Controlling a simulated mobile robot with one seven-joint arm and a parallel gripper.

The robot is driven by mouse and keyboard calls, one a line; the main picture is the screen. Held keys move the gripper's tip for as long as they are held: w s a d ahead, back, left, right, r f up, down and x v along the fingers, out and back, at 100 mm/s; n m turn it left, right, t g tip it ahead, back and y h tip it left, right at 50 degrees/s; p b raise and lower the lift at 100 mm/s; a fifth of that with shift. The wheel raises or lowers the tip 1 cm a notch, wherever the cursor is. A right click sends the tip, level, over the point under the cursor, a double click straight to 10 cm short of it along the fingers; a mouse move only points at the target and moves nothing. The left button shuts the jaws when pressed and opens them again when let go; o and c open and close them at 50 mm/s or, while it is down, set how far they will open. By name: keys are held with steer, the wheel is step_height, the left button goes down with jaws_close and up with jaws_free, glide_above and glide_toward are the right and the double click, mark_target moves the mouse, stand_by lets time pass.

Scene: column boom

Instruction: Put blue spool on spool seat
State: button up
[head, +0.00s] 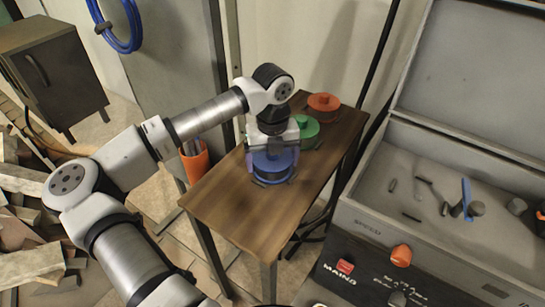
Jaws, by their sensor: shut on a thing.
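The blue spool (274,167) is at the middle of the small wooden table. My gripper (273,158) points down over it, with its fingers on both sides, shut on the spool. I cannot tell whether the spool touches the tabletop or hangs just above it. A green spool (304,131) stands behind it to the right, partly hidden by my gripper. A red-orange spool (323,103) stands at the table's far end. I cannot make out the spool seat for certain.
The wooden table (235,210) is bare at its near end. A grey machine (440,210) with an open lid and control panel stands to the right. An orange container (195,160) is left of the table. A dark cabinet (55,75) and wood scraps (30,220) lie farther left.

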steer(key=o, duration=1.5)
step_height(320, 180, up, 11)
steer(key=shift+r+b, duration=0.1)
steer(key=shift+b, duration=1.15)
steer(key=shift+r, duration=0.5)
